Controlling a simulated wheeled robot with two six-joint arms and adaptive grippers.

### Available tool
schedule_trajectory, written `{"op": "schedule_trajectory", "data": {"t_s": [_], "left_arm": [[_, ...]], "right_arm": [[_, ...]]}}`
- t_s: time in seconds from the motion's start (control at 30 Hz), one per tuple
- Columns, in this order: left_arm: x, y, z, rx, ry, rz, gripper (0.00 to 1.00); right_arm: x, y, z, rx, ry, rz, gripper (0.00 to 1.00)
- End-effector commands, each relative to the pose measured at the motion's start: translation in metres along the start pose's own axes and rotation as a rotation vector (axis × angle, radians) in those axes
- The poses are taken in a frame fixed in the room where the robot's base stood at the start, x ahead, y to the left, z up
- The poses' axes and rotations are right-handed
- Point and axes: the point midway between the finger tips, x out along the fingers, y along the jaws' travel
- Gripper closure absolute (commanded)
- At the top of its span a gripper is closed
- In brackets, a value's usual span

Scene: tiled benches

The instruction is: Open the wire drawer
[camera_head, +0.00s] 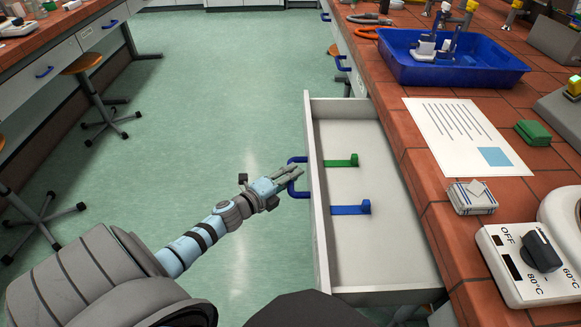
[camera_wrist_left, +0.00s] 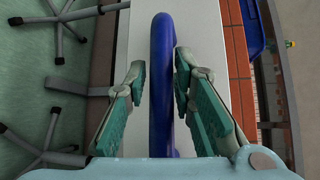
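The wire drawer (camera_head: 370,262) is pulled out from the bench on the right in the head view. Inside lie a green strip (camera_head: 341,162) and a blue strip (camera_head: 350,209), each with a block at one end. The drawer's blue handle (camera_head: 291,177) is on its front panel. My left gripper (camera_head: 294,175) is at this handle. In the left wrist view, the blue handle (camera_wrist_left: 161,85) stands between the two fingers of my left gripper (camera_wrist_left: 158,72), with a visible gap on the left side. The fingers are apart. My right gripper is not in view.
The tiled bench top (camera_head: 430,190) holds a blue tray (camera_head: 450,75), a printed sheet (camera_head: 465,135), a green block (camera_head: 533,132), and a hot plate with a dial (camera_head: 530,262). Stools (camera_head: 85,85) stand at left. The floor left of the drawer is clear.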

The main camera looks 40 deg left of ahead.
Motion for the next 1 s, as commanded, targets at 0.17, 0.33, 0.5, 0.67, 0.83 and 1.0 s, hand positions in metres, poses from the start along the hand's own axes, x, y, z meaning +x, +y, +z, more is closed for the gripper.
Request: {"op": "schedule_trajectory", "data": {"t_s": [0.17, 0.33, 0.5, 0.67, 0.83, 1.0], "left_arm": [[0.0, -0.001, 0.0, 0.001, 0.0, -0.001, 0.64], [0.0, -0.001, 0.0, 0.002, 0.0, -0.002, 0.64], [-0.016, 0.0, 0.0, 0.002, 0.001, -0.002, 0.64], [-0.045, 0.0, 0.0, 0.002, 0.002, 0.001, 0.64], [-0.076, 0.0, -0.001, 0.001, 0.004, 0.002, 0.64], [-0.104, 0.001, -0.001, 0.002, 0.006, 0.002, 0.64]], "right_arm": [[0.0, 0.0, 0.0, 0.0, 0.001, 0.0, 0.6], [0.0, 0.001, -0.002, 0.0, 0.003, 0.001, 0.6], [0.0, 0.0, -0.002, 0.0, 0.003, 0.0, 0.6], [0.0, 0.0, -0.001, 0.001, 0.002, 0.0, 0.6], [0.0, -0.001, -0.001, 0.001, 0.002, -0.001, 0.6], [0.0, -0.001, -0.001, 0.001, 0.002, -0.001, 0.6]]}}
